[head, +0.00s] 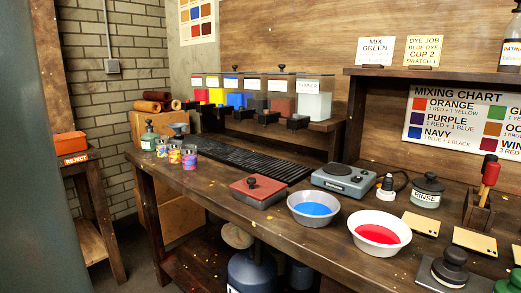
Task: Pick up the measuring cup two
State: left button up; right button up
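Several small cups with multicoloured sides stand close together at the left end of the workbench. One cup (162,148) is at the left, another (175,153) in the middle and a third (189,160) at the right. They look upright. I cannot read any number on them, so I cannot tell which is measuring cup two. Neither of my grippers shows in the head view.
Bench space before the cups is clear.

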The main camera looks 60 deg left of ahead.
aim_at(173, 145)
jog(key=u, duration=2.5)
jog(key=i+j, duration=0.2)
jog(key=i+j+u, duration=0.05)
